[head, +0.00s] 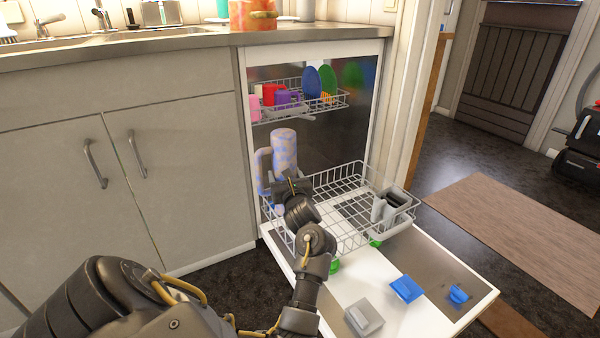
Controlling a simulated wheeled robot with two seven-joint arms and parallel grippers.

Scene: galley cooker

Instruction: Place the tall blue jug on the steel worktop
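The tall blue jug (284,150), pale blue with a mottled pattern, stands upright at the left of the dishwasher's lower rack (345,208). Its handle (262,168) faces left. My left gripper (287,186) is at the jug's lower part, on the near side, and hides some of it. Its fingers are dark and small here, so I cannot tell whether they are closed on the jug. My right gripper is out of view. The steel worktop (190,42) runs above the cupboards and the dishwasher.
The dishwasher door (400,308) is folded down, with blue and grey parts on it. The upper rack (305,108) holds cups and plates. A cutlery basket (392,205) sits at the lower rack's right. An orange pot (253,14) stands on the worktop; clear worktop lies left of it.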

